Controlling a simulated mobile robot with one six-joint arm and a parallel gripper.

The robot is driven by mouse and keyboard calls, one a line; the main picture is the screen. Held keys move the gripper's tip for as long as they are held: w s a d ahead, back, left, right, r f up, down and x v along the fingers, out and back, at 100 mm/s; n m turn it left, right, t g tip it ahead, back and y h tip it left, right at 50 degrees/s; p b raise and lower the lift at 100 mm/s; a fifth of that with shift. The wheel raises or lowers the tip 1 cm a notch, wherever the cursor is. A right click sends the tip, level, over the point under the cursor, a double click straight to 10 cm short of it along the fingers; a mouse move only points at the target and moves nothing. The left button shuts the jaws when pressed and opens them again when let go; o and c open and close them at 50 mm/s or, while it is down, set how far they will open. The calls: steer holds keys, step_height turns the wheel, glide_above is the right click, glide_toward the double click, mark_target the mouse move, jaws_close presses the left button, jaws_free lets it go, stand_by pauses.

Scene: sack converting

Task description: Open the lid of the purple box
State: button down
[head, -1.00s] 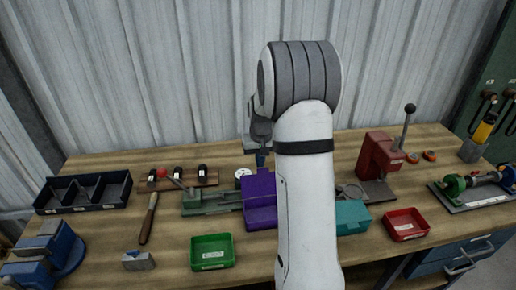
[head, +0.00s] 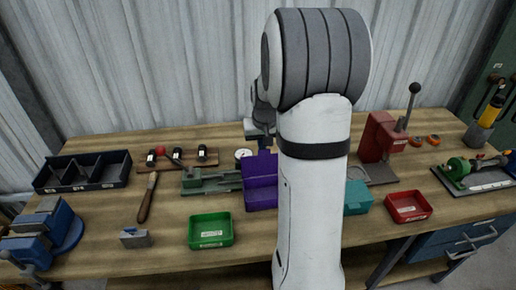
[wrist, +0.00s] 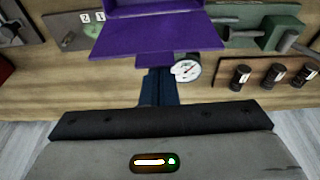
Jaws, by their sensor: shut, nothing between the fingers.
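The purple box (head: 262,196) stands on the workbench, partly hidden on its right by my arm in the head view. Its lid (head: 260,168) appears raised and tilted up at the back, though the exact angle is hard to tell. In the wrist view the lid (wrist: 158,38) is a broad purple panel near the top. My gripper (wrist: 160,80) is shut and empty, with its dark blue fingers right at the panel's near edge. The panel hides the fingertips, and I cannot tell whether they touch it. In the head view my gripper (head: 264,143) is behind the box.
A round dial (wrist: 187,68) sits close beside the fingers. A green fixture (head: 208,181) is left of the box, a green bin (head: 211,232) in front-left, a teal box (head: 357,198) and a red bin (head: 408,207) to the right. A red press (head: 380,138) stands behind.

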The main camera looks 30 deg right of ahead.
steer(key=shift+s+a, duration=0.1)
steer(key=shift+s, duration=0.2)
